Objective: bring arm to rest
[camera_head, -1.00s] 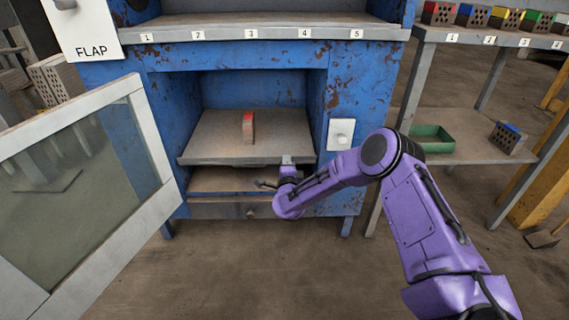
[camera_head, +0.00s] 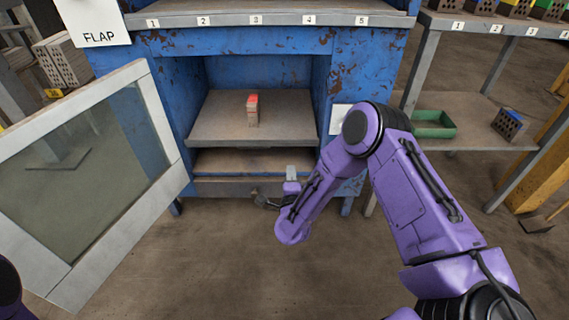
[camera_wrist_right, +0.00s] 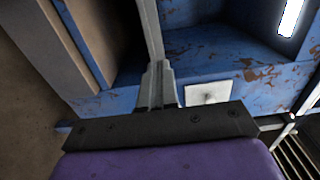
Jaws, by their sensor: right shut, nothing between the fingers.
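My right arm (camera_head: 420,195) is purple and reaches in from the right, bent at the elbow. Its gripper (camera_head: 264,200) is low in front of the blue cabinet (camera_head: 160,75), mostly hidden behind my own wrist. In the right wrist view the gripper (camera_wrist_right: 158,82) has its grey fingers together with nothing between them, and the cabinet fills the background. A brick with a red top (camera_head: 252,112) stands on the shelf (camera_head: 220,125) inside the cabinet, apart from the gripper. My left gripper is out of view.
A framed glass door (camera_head: 165,140) stands open at the left. Open floor lies in front.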

